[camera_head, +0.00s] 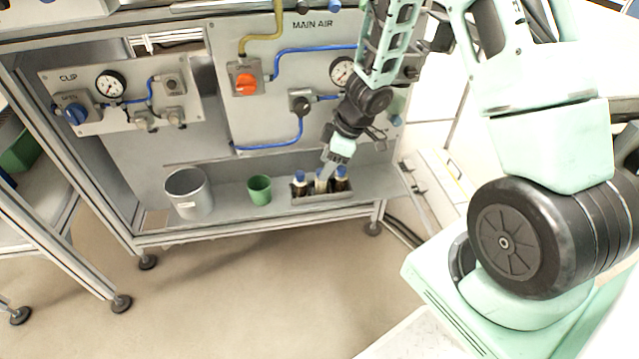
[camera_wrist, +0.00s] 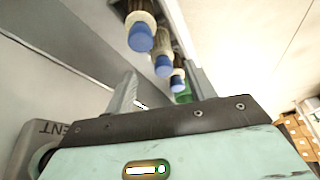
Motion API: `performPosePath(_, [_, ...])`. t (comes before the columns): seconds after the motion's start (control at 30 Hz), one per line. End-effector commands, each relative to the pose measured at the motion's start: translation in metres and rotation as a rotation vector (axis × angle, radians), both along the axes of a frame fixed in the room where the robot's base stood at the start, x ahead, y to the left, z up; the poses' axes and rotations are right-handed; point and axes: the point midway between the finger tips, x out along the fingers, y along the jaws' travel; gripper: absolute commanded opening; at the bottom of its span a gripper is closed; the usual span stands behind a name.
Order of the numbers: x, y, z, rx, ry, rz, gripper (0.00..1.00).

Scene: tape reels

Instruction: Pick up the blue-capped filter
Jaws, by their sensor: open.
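Several small filters with blue caps stand upright in a row in a grey tray (camera_head: 322,196) on the low shelf. In the head view the left filter (camera_head: 300,182) and right filter (camera_head: 341,181) show their caps. The middle filter (camera_head: 321,186) has its cap hidden behind my gripper (camera_head: 326,170). In the wrist view the caps of a near filter (camera_wrist: 141,37), a second filter (camera_wrist: 162,66) and a third filter (camera_wrist: 177,80) line up. My gripper (camera_wrist: 162,88) is open, its fingers on either side of the row's far part. I cannot tell whether they touch a filter.
A green cup (camera_head: 260,190) and a grey bin (camera_head: 188,194) stand left of the tray on the shelf (camera_head: 230,214). Behind is a panel (camera_head: 295,65) with gauges, knobs and blue hoses. The shelf between bin, cup and tray has small gaps.

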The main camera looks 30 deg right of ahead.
Motion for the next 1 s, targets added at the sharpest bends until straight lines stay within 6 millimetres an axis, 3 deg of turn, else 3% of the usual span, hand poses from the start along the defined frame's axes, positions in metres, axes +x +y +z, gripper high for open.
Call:
performPosePath(0.53, [0.008,0.018,-0.051,-0.002,-0.002,-0.001,0.55])
performPosePath(0.83, [0.010,0.019,-0.051,-0.003,-0.002,-0.002,0.55])
performPosePath(0.87, [0.010,0.019,-0.051,-0.003,-0.002,-0.002,0.49])
performPosePath(1.0, [0.010,0.019,-0.051,-0.003,-0.002,-0.002,0.10])
